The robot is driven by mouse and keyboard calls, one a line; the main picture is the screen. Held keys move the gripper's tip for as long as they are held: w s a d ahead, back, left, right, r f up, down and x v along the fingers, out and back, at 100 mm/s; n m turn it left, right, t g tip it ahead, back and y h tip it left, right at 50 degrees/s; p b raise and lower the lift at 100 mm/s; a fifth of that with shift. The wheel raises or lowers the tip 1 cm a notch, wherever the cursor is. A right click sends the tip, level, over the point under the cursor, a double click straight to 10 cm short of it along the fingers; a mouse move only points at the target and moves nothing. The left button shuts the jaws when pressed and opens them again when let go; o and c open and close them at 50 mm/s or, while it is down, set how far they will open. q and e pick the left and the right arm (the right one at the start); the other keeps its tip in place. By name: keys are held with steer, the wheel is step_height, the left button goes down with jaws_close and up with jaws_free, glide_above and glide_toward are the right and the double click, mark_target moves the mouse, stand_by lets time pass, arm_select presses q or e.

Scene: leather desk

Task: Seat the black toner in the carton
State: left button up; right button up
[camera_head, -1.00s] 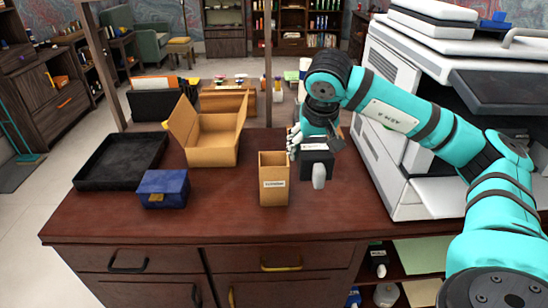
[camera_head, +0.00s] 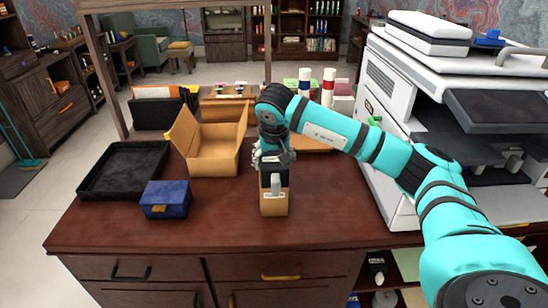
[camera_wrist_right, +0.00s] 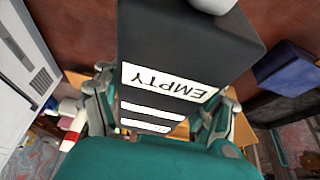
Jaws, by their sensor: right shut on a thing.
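The black toner (camera_head: 275,178), a dark block with a white knob, is gripped by my right gripper (camera_head: 274,156). In the right wrist view the toner (camera_wrist_right: 185,45) fills the middle, with a white "EMPTY" label. My left gripper is not in view.
A wider open cardboard box (camera_head: 212,157) stands behind left. A black tray (camera_head: 125,168) and a blue box (camera_head: 166,198) are on the left. A large white machine (camera_head: 390,130) stands on the right. The desk (camera_head: 335,205) is clear right of the carton.

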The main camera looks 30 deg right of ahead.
steer(key=shift+f+b, duration=0.35)
steer(key=shift+f, duration=0.2)
steer(key=o, duration=1.5)
steer(key=shift+o, duration=0.2)
steer(key=v, duration=1.3)
steer(key=shift+w+d+r, duration=0.1)
steer(key=shift+d+r, duration=0.05)
steer(key=shift+r, duration=0.05)
